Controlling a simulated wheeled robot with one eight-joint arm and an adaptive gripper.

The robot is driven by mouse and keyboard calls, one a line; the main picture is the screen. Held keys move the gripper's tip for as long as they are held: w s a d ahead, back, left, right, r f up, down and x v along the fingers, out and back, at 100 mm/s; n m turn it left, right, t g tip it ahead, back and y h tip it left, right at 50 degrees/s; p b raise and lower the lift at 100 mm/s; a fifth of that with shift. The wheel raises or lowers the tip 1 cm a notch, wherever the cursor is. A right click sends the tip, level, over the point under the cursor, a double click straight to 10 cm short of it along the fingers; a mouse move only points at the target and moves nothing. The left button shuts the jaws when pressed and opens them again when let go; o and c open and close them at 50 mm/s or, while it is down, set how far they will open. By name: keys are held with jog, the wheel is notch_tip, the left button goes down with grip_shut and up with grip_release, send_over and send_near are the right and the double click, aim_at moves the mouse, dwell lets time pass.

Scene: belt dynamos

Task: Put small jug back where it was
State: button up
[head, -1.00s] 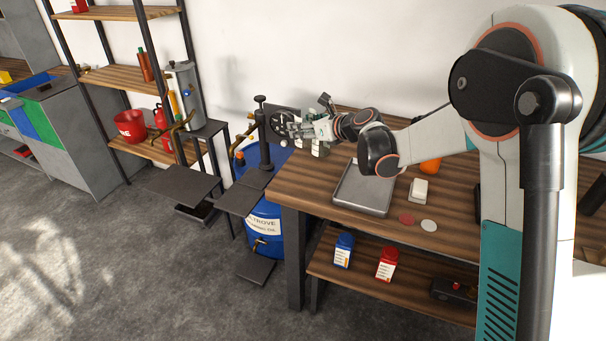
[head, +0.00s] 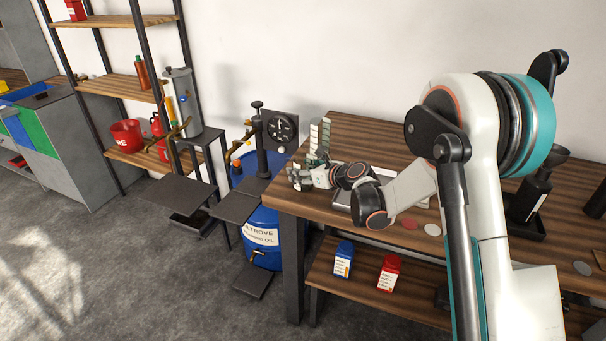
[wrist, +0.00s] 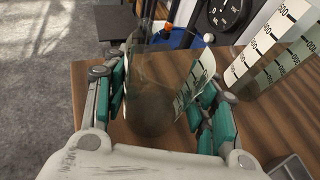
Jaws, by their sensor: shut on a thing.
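The small jug (wrist: 152,100) is see-through, with a white graduated strip on its right side. In the wrist view it stands between the pads of my gripper (wrist: 163,92), which is shut on it. In the head view my gripper (head: 299,178) is over the near left part of the wooden workbench (head: 290,199), and the clear jug is hard to make out there. I cannot tell whether its base touches the top. A larger graduated jug (wrist: 268,48) stands at the right in the wrist view; graduated white strips (head: 320,135) show behind my gripper in the head view.
A grey metal tray (head: 343,197) lies right of my gripper, partly hidden by my arm. A round gauge (head: 283,128) and a blue drum (head: 262,222) with a black pump are left of the bench.

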jog(key=shift+r, duration=0.1)
jog(key=shift+f, duration=0.2)
jog(key=o, duration=1.3)
jog(key=shift+r, duration=0.1)
